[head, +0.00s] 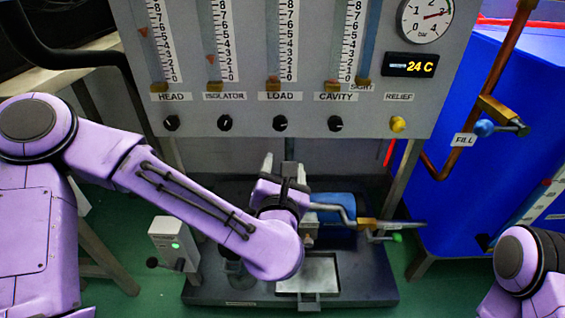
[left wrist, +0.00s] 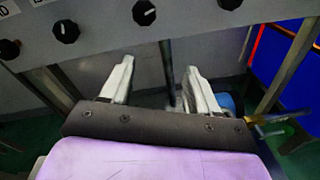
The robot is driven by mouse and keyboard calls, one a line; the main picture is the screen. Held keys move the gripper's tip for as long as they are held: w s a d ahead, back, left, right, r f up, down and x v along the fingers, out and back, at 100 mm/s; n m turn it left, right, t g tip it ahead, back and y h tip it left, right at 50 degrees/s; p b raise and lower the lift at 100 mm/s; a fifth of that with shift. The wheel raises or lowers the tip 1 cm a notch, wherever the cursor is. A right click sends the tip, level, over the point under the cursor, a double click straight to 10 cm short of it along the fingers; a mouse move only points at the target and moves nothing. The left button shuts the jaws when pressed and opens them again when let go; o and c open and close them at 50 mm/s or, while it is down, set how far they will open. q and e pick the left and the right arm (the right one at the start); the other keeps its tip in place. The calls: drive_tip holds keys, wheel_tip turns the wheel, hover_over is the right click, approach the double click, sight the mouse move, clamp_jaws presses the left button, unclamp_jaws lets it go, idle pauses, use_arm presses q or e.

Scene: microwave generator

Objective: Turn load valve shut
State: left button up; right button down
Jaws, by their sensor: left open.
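The load valve is a small black knob (head: 280,123) under the LOAD label on the grey panel. In the left wrist view I take it to be the knob (left wrist: 144,12) near the top edge, with a white pointer mark. My left gripper (head: 284,166) is below the knob and apart from it. Its two pale fingers are spread with nothing between them in the left wrist view (left wrist: 158,68). My right gripper is out of view; only part of that arm shows at the lower right.
Similar black knobs for HEAD (head: 171,123), ISOLATOR (head: 225,123) and CAVITY (head: 335,124) flank the load valve, with a yellow RELIEF knob (head: 398,124) at right. A copper pipe with a blue FILL valve (head: 485,128) stands farther right. Below are a metal tray (head: 318,272) and a grey box (head: 172,240).

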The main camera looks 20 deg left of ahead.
sight(280, 126)
use_arm(q)
drive_tip(key=w+a+r+n, duration=0.1)
drive_tip(key=w, duration=0.2)
drive_tip(key=w+a+r+n+b, duration=0.1)
drive_tip(key=w, duration=0.2)
drive_tip(key=w+a+r+n+y+b, duration=0.1)
drive_tip(key=w+r, duration=0.1)
drive_tip(key=w, duration=0.1)
drive_tip(key=shift+a+n+t, duration=0.3)
drive_tip(key=shift+n+t, duration=0.1)
drive_tip(key=shift+w, duration=0.35)
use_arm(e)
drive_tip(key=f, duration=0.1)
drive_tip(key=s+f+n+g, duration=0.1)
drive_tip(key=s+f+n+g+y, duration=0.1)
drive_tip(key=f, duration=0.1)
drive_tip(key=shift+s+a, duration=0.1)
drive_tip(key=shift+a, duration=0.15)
use_arm(q)
drive_tip(key=shift+c, duration=0.3)
